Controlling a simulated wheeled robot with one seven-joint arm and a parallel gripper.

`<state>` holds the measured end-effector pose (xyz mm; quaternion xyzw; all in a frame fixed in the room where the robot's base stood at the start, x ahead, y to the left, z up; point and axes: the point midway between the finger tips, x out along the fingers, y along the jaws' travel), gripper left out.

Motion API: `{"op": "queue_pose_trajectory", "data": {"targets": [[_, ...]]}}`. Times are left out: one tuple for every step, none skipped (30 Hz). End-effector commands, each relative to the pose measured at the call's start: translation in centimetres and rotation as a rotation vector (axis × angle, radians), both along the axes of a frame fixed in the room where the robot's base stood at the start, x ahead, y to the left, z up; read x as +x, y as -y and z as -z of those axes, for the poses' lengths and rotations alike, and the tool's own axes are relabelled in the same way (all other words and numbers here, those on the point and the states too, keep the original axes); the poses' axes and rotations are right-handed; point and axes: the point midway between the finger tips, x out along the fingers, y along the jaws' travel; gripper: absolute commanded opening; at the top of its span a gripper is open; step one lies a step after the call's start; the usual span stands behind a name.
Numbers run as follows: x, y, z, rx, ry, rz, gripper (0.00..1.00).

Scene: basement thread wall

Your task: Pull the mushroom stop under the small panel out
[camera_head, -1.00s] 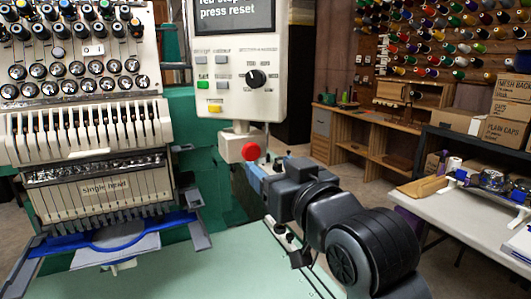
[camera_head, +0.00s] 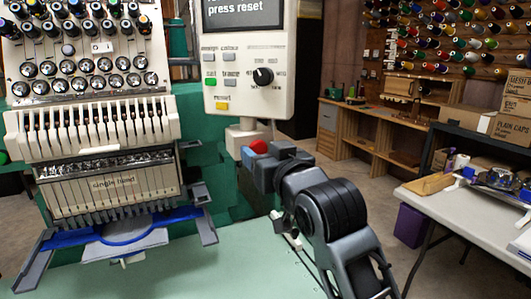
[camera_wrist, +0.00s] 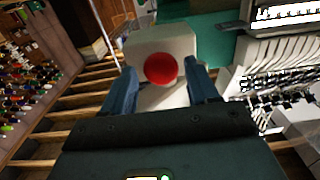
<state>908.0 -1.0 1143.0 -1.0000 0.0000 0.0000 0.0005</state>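The mushroom stop (camera_head: 259,146) is a red round button on a white box (camera_head: 240,134) under the small panel (camera_head: 225,104). My gripper (camera_head: 256,157) is right in front of it in the head view and hides its lower part. In the wrist view the red stop (camera_wrist: 161,69) faces me on its white box (camera_wrist: 172,45). My open gripper (camera_wrist: 159,74) has one blue finger on each side of the stop, with a gap showing on both sides. I cannot tell how deep the fingertips reach around it.
The embroidery machine (camera_head: 95,125) with its blue hoop (camera_head: 130,228) stands to the left. A pale green table (camera_head: 200,268) lies below my arm. The panel's knob (camera_head: 263,76) sits above the stop.

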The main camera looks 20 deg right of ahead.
Motion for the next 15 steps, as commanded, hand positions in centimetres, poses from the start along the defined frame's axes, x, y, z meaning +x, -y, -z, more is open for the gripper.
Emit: {"op": "queue_pose_trajectory", "data": {"targets": [[-0.01,0.0,0.0,0.0,0.0,0.0,0.54],[-0.01,0.0,0.01,0.0,0.0,0.0,0.51],[-0.01,-0.01,0.01,0.0,0.0,0.0,0.47],[-0.02,-0.01,0.0,0.0,0.0,0.0,0.44],[-0.02,0.0,0.01,0.0,0.0,0.0,0.41],[-0.02,0.0,0.01,0.0,0.0,0.0,0.37],[-0.02,0.01,0.01,0.0,0.0,0.0,0.35],[-0.02,0.02,0.01,0.0,0.0,0.0,0.32],[-0.02,0.03,0.01,0.0,0.0,0.001,0.28],[-0.02,0.04,0.01,0.0,0.0,0.001,0.25],[-0.02,0.05,0.01,0.0,0.0,0.001,0.22],[-0.02,0.06,0.01,0.0,0.0,0.001,0.18],[-0.02,0.07,0.01,0.0,0.0,0.001,0.15],[-0.02,0.07,0.01,0.0,0.0,0.001,0.12],[-0.02,0.09,0.01,0.0,0.0,0.002,0.09]]}}
